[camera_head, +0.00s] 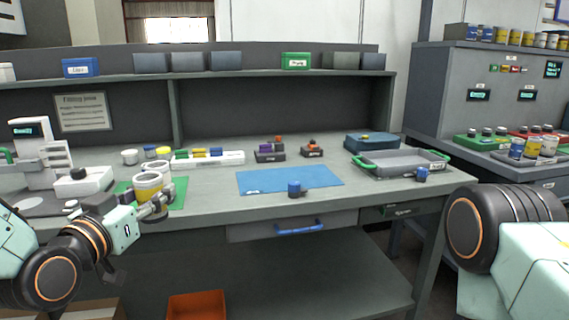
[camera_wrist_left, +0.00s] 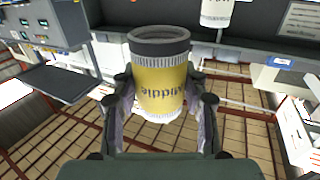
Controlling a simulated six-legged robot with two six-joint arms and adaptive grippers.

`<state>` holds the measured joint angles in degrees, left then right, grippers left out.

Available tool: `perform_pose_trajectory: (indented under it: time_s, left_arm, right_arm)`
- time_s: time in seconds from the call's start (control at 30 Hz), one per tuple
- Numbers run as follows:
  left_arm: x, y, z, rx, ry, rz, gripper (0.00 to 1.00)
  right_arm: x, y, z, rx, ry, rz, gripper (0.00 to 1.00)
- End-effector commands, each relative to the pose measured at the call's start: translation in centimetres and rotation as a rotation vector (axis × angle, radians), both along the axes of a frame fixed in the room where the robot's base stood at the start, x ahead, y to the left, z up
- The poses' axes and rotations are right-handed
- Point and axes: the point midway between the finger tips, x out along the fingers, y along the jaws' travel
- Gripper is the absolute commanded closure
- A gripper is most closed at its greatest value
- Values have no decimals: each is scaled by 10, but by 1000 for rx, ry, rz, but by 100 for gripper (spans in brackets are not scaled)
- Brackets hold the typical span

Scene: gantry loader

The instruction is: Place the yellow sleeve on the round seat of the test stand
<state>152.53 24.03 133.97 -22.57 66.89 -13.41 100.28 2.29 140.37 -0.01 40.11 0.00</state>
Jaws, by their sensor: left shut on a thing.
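The yellow sleeve (camera_head: 148,187) is a short cylinder with a yellow middle and pale bands. My left gripper (camera_head: 156,206) is shut on it and holds it upright in front of the bench's left part, over or near a green mat (camera_head: 179,191). The left wrist view shows the sleeve (camera_wrist_left: 162,85) between both fingers (camera_wrist_left: 162,108), with a dark rim and upside-down lettering. A white machine with a display (camera_head: 31,130), apparently the test stand, is at the far left. A pale round disc (camera_head: 28,203), possibly its seat, lies at its foot. My right gripper is out of view.
A blue mat (camera_head: 260,180) with a small blue piece (camera_head: 293,187) lies mid-bench. A grey tray with green handles (camera_head: 395,169) is at the right. A white rack (camera_head: 207,163) and several small jars stand behind the sleeve. A white block (camera_head: 83,182) sits left of it.

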Motion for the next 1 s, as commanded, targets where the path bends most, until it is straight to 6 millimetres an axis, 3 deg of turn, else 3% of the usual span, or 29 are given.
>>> perform_pose_trajectory:
  time_s: [0.1,0.3,0.6,0.8,1.0]
  left_arm:
    - [-26,-23,-37,-7,9,-116,100]
    - [-70,-50,-88,-7,8,-260,100]
    - [-115,-61,-150,-2,5,-327,100]
    - [-129,-58,-176,-1,2,-318,100]
    - [-133,-57,-184,0,-3,-315,100]
  right_arm:
    - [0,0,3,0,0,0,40]
    - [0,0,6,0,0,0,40]
    - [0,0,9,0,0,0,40]
    - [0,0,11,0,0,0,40]
    - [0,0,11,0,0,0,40]
